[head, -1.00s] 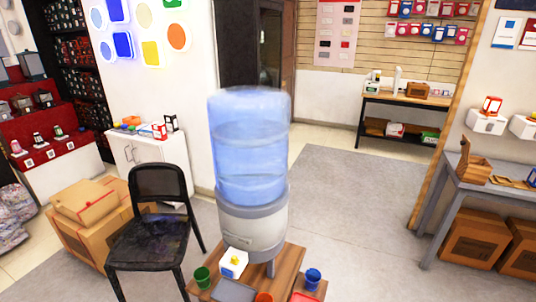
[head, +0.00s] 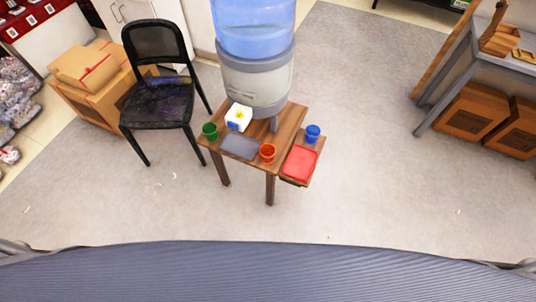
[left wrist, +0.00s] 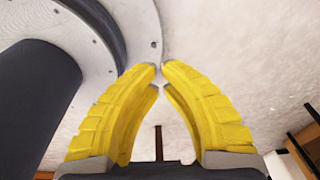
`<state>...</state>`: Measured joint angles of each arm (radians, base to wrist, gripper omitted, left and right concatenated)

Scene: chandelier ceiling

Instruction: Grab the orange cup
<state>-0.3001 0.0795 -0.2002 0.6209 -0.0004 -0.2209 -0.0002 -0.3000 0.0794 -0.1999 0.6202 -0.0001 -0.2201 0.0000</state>
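In the head view the orange cup (head: 267,152) stands upright near the front edge of a small wooden table (head: 291,120). A grey tray (head: 239,146) is just left of it. A green cup (head: 210,131) is at the table's left corner and a blue cup (head: 313,133) is to the right. Neither gripper shows in the head view. In the left wrist view my left gripper (left wrist: 160,72) has two yellow fingers with their tips almost meeting, nothing between them. No cup shows in that view. My right gripper is not seen.
A large water dispenser (head: 256,75) stands at the table's back. A white box (head: 238,117) is beside the cups. A red tray (head: 300,163) lies on a lower side shelf. A black chair (head: 158,100) stands to the left. The grey floor (head: 400,190) in front and right is clear.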

